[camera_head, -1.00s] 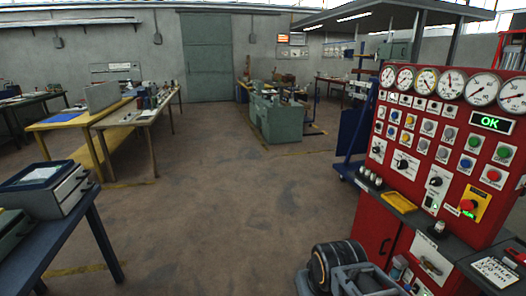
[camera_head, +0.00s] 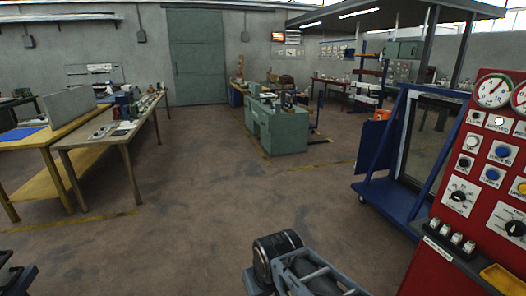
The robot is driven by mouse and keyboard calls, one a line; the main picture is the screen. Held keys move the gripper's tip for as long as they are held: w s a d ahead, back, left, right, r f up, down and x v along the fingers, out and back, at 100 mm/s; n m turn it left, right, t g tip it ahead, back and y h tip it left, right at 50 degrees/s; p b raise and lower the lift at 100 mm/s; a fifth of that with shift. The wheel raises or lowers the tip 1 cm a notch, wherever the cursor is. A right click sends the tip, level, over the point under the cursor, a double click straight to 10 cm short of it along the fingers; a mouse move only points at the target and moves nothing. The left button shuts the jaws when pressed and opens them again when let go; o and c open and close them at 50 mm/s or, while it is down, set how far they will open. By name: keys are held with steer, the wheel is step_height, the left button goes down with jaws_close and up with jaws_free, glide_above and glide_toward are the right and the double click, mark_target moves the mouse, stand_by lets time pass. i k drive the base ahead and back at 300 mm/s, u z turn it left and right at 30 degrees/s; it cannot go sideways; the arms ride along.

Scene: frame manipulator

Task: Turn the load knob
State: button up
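A red control panel (camera_head: 482,150) stands at the right edge in the head view, partly cut off by the frame. A black rotary knob (camera_head: 458,196) with a pointer sits on a white plate low on the panel. A second black knob (camera_head: 515,228) sits on a similar plate at the right edge. Their labels are too small to read, so I cannot tell which is the load knob. Part of my arm (camera_head: 290,265) shows at the bottom centre, apart from the panel. My gripper is not in view.
A blue wheeled frame (camera_head: 385,197) stands just left of the panel. A yellow tray (camera_head: 503,279) lies on the panel's ledge. A green machine (camera_head: 275,124) stands mid-room. Workbenches (camera_head: 95,140) stand at left. The floor (camera_head: 200,225) between is clear.

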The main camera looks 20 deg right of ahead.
mark_target(458, 196)
steer(key=z, duration=0.25)
steer(key=i, duration=1.45)
steer(key=z, duration=1.75)
steer(key=i, duration=1.1)
steer(key=z, duration=0.95)
